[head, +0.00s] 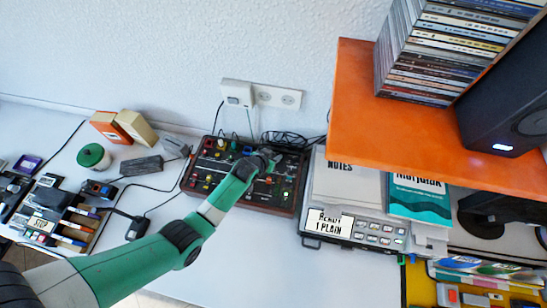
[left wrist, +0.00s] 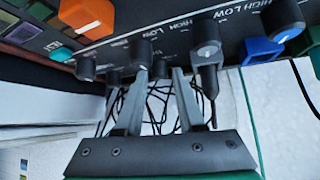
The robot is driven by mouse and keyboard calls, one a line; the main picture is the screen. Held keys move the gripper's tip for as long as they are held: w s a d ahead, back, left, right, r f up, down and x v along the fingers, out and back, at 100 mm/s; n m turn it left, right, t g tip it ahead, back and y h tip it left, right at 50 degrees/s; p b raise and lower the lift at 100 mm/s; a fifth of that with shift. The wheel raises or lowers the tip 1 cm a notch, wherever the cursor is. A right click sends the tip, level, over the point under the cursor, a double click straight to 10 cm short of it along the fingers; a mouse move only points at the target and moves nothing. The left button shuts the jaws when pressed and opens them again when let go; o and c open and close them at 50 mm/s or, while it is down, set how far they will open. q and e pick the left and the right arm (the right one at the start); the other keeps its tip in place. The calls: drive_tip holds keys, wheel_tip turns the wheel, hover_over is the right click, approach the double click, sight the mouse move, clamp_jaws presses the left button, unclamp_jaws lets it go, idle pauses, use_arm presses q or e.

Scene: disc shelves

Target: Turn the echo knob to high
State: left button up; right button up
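The mixer panel (head: 206,186) is a dark box with many coloured knobs on the table, below the wall socket. My left gripper (head: 268,160) reaches over its right half. Another black knob (left wrist: 207,48) stands just right of the fingers, near HIGH and LOW print. I cannot read an echo label, so the echo knob is not certain. My right gripper is out of view.
Loose black cables (head: 285,137) lie behind the panel. A grey device with a display (head: 352,228) stands right of it, under the orange shelf (head: 365,120). The table front is clear.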

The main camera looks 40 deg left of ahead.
use_arm(q)
drive_tip(key=shift+c, duration=0.3)
clamp_jaws()
drive_tip(key=shift+a+m+h, duration=0.1)
drive_tip(key=shift+m+h, duration=0.5)
drive_tip(key=shift+m, duration=0.2)
drive_tip(key=shift+o, duration=0.3)
unclamp_jaws()
